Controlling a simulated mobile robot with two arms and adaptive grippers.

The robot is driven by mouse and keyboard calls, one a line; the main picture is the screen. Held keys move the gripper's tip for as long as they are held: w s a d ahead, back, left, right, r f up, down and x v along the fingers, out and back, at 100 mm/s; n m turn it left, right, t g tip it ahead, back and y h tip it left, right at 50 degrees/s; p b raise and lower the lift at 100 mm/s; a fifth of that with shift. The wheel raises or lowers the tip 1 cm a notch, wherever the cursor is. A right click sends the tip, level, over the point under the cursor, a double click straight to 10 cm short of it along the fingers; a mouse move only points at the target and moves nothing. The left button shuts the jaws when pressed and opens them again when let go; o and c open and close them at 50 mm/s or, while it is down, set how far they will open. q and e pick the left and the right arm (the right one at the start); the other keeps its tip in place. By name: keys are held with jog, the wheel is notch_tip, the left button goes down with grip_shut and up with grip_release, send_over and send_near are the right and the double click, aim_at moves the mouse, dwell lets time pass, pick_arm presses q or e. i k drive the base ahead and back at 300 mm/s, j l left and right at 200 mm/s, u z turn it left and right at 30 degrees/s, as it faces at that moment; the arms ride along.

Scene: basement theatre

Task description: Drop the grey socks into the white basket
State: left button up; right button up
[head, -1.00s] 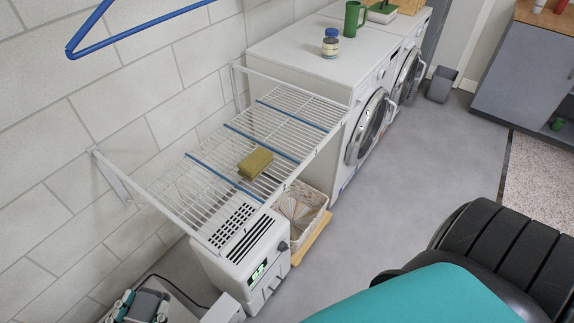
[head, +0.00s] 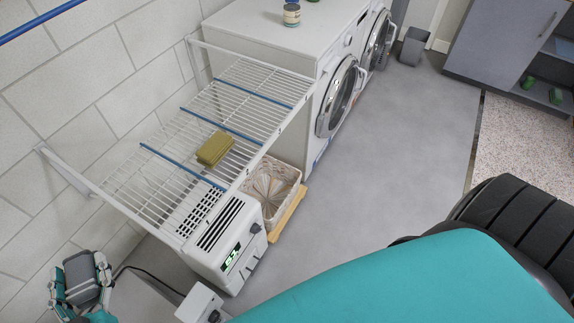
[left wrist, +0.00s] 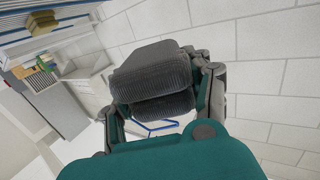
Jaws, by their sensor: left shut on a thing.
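The grey socks (left wrist: 155,75) are a folded, ribbed bundle between the fingers of my left gripper (left wrist: 165,95) in the left wrist view. In the head view the left gripper (head: 82,284) shows at the lower left, shut on the grey socks (head: 80,272), left of the white machine. My right gripper is not in view.
Washing machines (head: 290,45) stand behind. The grey floor (head: 375,150) right of the basket is clear.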

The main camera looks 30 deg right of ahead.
aim_at(268, 195)
jog(key=l+z, duration=0.3)
jog(key=i+l+z, duration=0.25)
jog(key=i+l+u, duration=0.2)
jog(key=l, duration=0.4)
jog(key=i+l+u, duration=0.15)
jog(key=l, duration=0.45)
jog(key=i+l+u, duration=0.2)
jog(key=l, duration=0.45)
jog(key=l+u, duration=0.2)
jog(key=l, duration=0.4)
